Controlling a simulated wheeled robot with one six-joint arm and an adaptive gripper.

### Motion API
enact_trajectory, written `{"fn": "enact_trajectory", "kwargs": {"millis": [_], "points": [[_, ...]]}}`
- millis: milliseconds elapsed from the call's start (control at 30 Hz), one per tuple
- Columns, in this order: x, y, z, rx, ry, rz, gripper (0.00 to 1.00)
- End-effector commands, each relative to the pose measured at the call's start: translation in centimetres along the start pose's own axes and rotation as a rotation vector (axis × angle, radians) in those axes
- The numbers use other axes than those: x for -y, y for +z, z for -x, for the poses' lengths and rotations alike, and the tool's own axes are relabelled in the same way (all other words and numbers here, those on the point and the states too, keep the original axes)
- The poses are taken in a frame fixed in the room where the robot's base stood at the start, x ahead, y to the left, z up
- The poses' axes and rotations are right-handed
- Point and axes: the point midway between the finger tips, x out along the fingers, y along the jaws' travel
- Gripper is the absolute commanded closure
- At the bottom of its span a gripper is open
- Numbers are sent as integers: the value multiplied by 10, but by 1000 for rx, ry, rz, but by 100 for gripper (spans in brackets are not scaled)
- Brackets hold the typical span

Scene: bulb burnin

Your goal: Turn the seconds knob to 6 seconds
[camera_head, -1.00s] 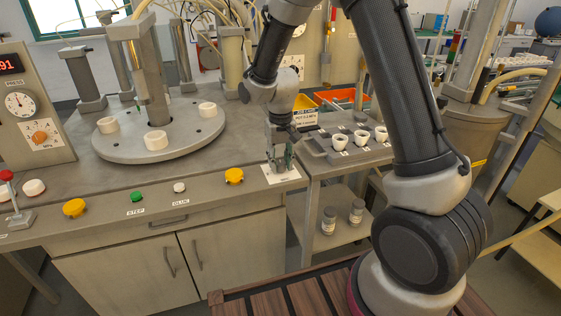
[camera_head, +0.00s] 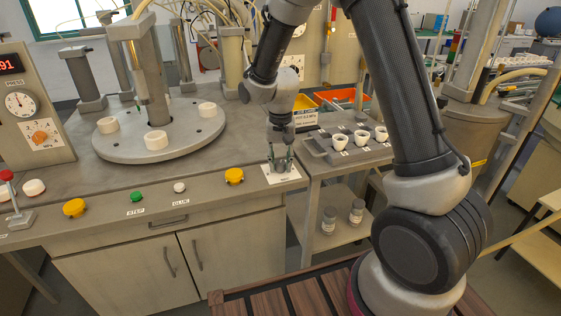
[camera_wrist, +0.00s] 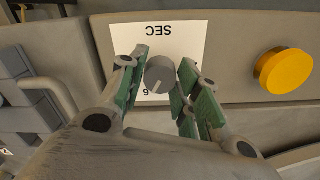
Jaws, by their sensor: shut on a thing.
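The seconds knob (camera_wrist: 160,72) is a small grey cylinder with a light pointer line, on a white card (camera_wrist: 190,38) marked SEC, which appears upside down in the wrist view. The pointer line runs toward the lower part of the picture, near a partly covered digit that looks like a 6. My gripper (camera_wrist: 161,64) is shut on the knob, with one green-padded finger on each side. Other scale marks are hidden by the fingers. In the head view my gripper (camera_head: 281,163) points down over the card (camera_head: 272,179) at the bench's right corner; the knob is hidden there.
A yellow button (camera_head: 234,176) stands just left of the card and also shows in the wrist view (camera_wrist: 284,71). White and green buttons lie further left. A grey tray (camera_head: 347,153) with white cups stands to the right. A round turntable (camera_head: 184,148) is behind.

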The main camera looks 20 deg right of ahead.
Motion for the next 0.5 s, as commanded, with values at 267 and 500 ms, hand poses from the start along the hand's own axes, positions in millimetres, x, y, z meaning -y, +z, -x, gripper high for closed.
{"fn": "enact_trajectory", "kwargs": {"millis": [267,500], "points": [[0,-1,1,-3,-1,1,45],[0,0,1,-1,-1,1,45]]}}
